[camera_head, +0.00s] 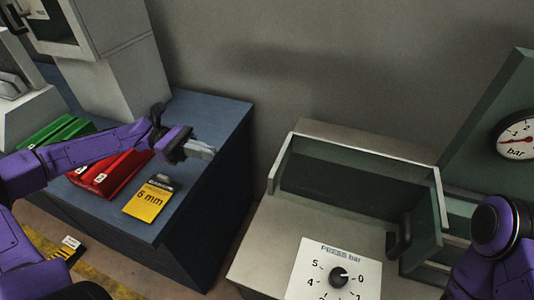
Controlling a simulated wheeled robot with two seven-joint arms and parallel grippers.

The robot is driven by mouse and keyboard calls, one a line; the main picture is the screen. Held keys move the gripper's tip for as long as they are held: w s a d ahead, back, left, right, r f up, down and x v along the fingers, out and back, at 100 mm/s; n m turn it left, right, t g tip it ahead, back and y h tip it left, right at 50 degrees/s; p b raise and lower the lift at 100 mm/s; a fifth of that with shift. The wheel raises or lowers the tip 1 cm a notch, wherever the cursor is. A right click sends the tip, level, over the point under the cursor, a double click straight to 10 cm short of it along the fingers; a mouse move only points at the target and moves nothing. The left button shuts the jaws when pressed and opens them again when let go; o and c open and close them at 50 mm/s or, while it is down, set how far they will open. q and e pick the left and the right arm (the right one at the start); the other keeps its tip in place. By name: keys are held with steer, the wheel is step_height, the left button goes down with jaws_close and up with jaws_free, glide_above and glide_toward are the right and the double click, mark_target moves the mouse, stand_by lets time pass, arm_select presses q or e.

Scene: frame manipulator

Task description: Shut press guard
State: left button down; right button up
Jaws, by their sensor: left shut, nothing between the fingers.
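The press (257,240) stands at the lower right, with a white panel marked "PRESS bar" (312,268) and a black knob (338,275) on its top. A pale-edged, grey-green guard frame (365,158) stands up around a dark recess at its back and right. A dark handle (400,238) shows near the frame's right side. I cannot tell how far the guard is open. My left gripper (208,151) is shut and empty above the blue bench, left of the press and apart from it. My right arm shows at the right edge; its gripper is out of view.
The blue bench (222,118) holds a red case (122,176), a green case (55,132) and a yellow "6 mm" card (148,202). A pressure gauge (517,136) is on a green panel at right. A gap separates bench and press.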

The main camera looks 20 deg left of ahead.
arm_select(q)
steer(key=s+d+p, duration=0.1)
steer(key=d+p, duration=0.2)
steer(key=d, duration=1.1)
steer(key=shift+s+d+r, duration=0.15)
steer(key=shift+s+r, duration=0.05)
arm_select(e)
steer(key=r, duration=0.3)
steer(key=shift+s+r, duration=0.3)
steer(key=shift+s, duration=0.05)
